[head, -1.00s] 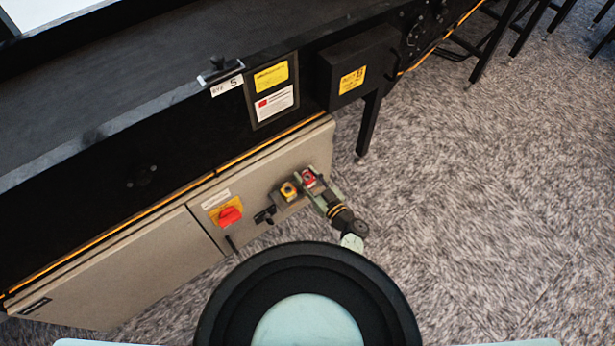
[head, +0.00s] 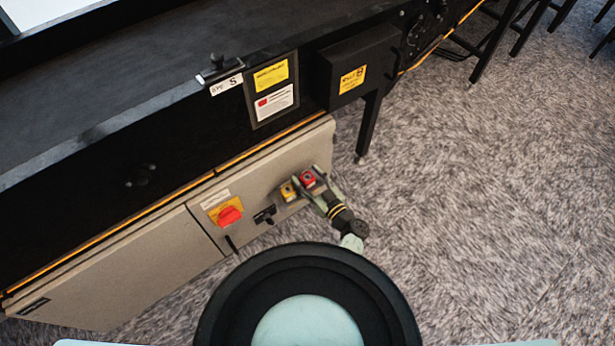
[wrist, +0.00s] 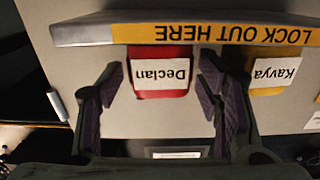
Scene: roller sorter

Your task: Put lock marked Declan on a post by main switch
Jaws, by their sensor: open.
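The red lock marked Declan (wrist: 161,75) hangs under a ledge labelled LOCK OUT HERE (wrist: 215,34) in the wrist view; its label is upside down there. It also shows in the head view (head: 308,179) as a red block on the grey cabinet. My gripper (wrist: 161,82) is open, with one finger on either side of the red lock. I cannot tell whether the fingers touch it. A yellow lock marked Kavya (wrist: 274,72) hangs to the right in the wrist view, partly behind a finger. The main switch (head: 229,215) is a red knob on a yellow plate, left of the locks.
The grey cabinet (head: 120,262) sits under the dark conveyor frame (head: 110,120). A small black fitting (head: 264,215) is between the main switch and the locks. A black box (head: 357,65) juts out above.

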